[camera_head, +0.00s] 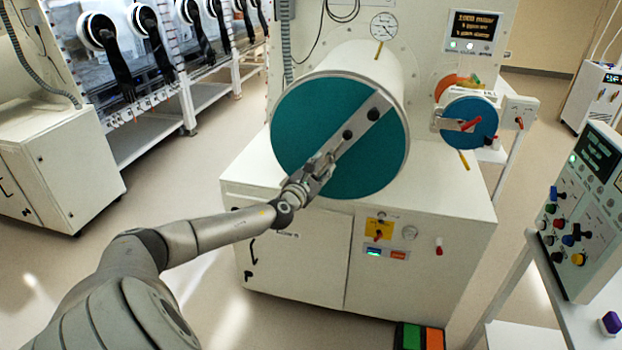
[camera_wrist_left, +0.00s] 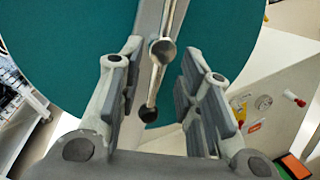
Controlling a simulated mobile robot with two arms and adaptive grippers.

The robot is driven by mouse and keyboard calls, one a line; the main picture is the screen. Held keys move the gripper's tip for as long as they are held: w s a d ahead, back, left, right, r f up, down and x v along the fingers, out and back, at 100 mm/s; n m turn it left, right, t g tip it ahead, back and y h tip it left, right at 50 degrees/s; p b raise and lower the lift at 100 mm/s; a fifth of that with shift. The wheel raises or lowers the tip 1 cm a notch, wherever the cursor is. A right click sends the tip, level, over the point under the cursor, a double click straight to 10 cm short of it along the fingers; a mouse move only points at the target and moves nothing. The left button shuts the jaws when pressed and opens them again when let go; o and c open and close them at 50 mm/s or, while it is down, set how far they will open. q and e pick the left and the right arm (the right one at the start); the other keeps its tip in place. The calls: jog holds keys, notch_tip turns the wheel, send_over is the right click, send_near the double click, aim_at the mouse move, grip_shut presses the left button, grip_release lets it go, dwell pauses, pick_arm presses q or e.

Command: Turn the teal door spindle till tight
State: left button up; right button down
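The teal round door (camera_head: 300,120) closes the near end of a white cylinder, with a grey strap (camera_head: 360,120) running diagonally across it. Dark round knobs (camera_head: 347,134) show along the strap. In the left wrist view, the spindle handle is a thin metal bar around a round hub (camera_wrist_left: 163,50), with a dark ball end (camera_wrist_left: 148,114). My left gripper (camera_head: 322,165) is at the strap's lower left part and hides some of it. In the left wrist view its fingers (camera_wrist_left: 155,85) are open, either side of the bar, with gaps showing. My right gripper is not in view.
A smaller blue round door (camera_head: 470,122) with a red handle is at the right. The white cabinet (camera_head: 290,250) stands below the cylinder. A control panel (camera_head: 585,215) with coloured knobs is at the right edge. Gloveboxes with black gloves (camera_head: 120,70) line the left. Floor at left is clear.

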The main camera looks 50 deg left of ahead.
pick_arm(q)
jog(key=shift+v, duration=2.95)
